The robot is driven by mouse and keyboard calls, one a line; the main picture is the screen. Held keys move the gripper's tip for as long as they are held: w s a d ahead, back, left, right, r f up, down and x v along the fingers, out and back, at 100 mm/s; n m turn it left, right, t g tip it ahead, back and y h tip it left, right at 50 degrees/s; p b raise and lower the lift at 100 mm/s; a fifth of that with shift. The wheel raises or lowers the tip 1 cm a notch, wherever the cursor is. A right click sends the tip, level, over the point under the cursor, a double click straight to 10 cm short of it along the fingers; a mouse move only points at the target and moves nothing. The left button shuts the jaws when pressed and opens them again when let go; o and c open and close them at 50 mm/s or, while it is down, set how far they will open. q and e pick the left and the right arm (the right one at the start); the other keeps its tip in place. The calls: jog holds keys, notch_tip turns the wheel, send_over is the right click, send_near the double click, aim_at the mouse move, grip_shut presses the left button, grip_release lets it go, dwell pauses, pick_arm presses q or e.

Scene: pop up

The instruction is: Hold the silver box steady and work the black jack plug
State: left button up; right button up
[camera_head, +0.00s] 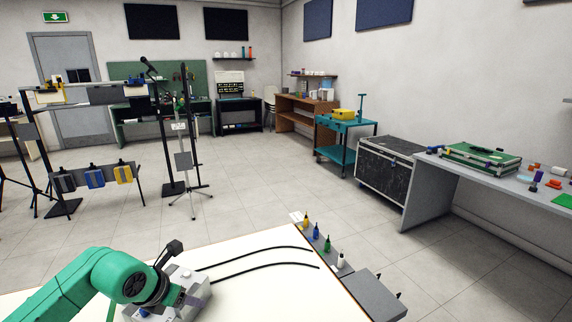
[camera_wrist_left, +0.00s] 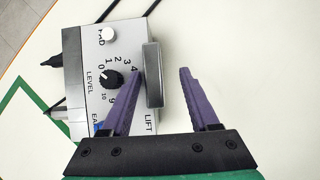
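The silver box (camera_head: 196,289) stands on the white table, partly hidden behind my green left arm. In the left wrist view the box (camera_wrist_left: 88,85) shows a dial, a white knob, printed labels and an upright grey plate (camera_wrist_left: 154,75) along its edge. My left gripper (camera_wrist_left: 161,72) is open, with its purple fingers on either side of this plate. The left finger lies close to the plate; a gap shows at the right finger. A black plug (camera_wrist_left: 52,61) with a cable is at the box's left side; I cannot tell how far it sits in. My right gripper is not in view.
Two black cables (camera_head: 255,247) run across the white table (camera_head: 265,295) to the right of the box. Several small bottles (camera_head: 316,231) and a grey block (camera_head: 375,294) line the table's right edge. The table's middle is otherwise clear.

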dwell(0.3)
pick_arm(q)
jog(key=shift+a+r, duration=0.15)
jog(key=shift+r, duration=0.05)
jog(key=v, duration=1.1)
jog(key=shift+s+r, duration=0.15)
jog(key=shift+s, duration=0.15)
